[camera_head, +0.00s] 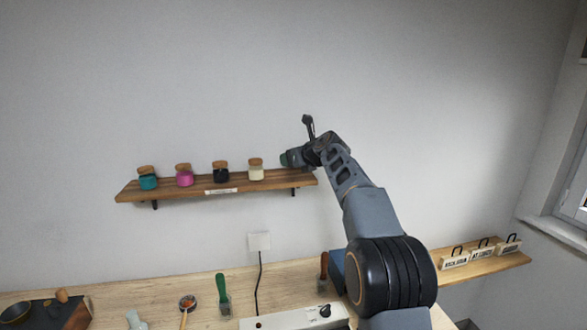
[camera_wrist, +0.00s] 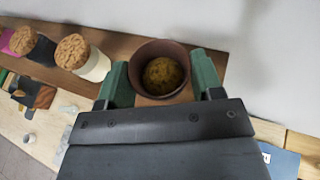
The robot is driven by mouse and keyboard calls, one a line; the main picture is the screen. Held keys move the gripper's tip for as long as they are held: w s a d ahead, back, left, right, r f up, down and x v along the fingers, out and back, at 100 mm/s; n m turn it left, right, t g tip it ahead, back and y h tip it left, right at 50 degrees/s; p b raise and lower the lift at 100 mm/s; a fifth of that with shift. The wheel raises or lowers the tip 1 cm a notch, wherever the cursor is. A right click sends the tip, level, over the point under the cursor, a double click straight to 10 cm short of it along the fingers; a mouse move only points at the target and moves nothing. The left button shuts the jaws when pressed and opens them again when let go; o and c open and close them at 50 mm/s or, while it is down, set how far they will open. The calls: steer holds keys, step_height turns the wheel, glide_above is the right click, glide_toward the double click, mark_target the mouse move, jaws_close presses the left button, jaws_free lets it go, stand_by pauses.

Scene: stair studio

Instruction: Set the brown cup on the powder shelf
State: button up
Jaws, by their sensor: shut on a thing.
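The brown cup (camera_wrist: 139,61) is between the green fingers of my gripper (camera_wrist: 160,76) in the wrist view, and the gripper is shut on it. The cup looks upright, with a brownish-yellow content inside. The powder shelf (camera_head: 268,184) is a wooden wall shelf in the head view; its board (camera_wrist: 112,44) also shows beneath the cup in the wrist view. My gripper (camera_head: 291,158) is at the right end of this shelf in the head view, where the cup is hidden. I cannot tell whether the cup's base touches the board.
Several cork-lidded jars stand on the shelf; the cream jar (camera_head: 256,171) is nearest my gripper, to its left, with a gap. A wooden counter (camera_head: 95,297) with tools lies below. A lower shelf with small signs (camera_head: 482,254) is at the right.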

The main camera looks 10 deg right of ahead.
steer(key=shift+f+b, duration=0.3)
steer(key=shift+f, duration=1.25)
steer(key=shift+f, duration=0.15)
steer(key=o, duration=0.9)
steer(key=shift+o, duration=0.2)
